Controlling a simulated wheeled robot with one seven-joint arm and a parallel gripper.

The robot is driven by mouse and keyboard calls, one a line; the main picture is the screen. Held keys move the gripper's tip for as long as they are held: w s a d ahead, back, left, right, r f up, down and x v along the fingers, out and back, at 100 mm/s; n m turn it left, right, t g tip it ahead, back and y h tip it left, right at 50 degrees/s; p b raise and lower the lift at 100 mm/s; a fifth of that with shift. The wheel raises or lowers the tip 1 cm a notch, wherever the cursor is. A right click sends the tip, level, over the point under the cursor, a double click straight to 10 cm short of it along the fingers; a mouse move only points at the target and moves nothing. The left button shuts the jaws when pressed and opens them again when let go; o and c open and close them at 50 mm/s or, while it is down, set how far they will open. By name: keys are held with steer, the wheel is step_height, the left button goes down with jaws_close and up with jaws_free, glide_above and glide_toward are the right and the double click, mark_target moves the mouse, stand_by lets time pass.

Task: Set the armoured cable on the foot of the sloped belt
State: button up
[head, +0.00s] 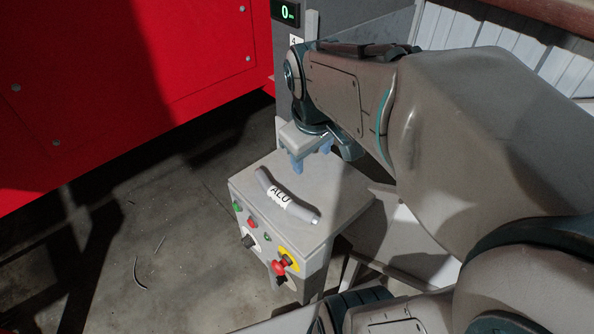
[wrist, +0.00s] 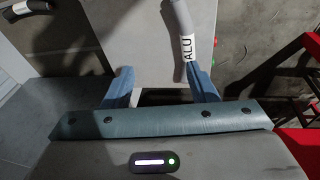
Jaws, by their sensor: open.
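A short grey cable piece (head: 298,209) with a white label reading "ALU" lies on the flat top of a grey control box (head: 335,190). It is slightly bent. In the wrist view the cable (wrist: 181,18) runs down the picture towards the right fingertip, which partly hides its lower end. My gripper (head: 311,158), with blue fingers, is over the back part of the box top, behind the cable. In the wrist view its fingers (wrist: 162,88) are apart with nothing held between them. I cannot make out an armoured cable or a sloped belt for certain.
The box front carries coloured buttons and a red knob (head: 281,267). A big red panel (head: 130,80) stands at the left. A grey post with a green display (head: 287,12) reading 0 stands behind. Dark scraps (head: 137,277) lie on the otherwise open floor at left.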

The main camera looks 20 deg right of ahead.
steer(key=s+a+f+m+y, duration=0.1)
steer(key=s+a+f+m, duration=0.1)
steer(key=s, duration=0.4)
steer(key=shift+s+a+f+m+t, duration=0.15)
steer(key=shift+a+f+m+t, duration=0.2)
steer(key=shift+a+m, duration=0.5)
steer(key=shift+r, duration=0.1)
stand_by(1.0)
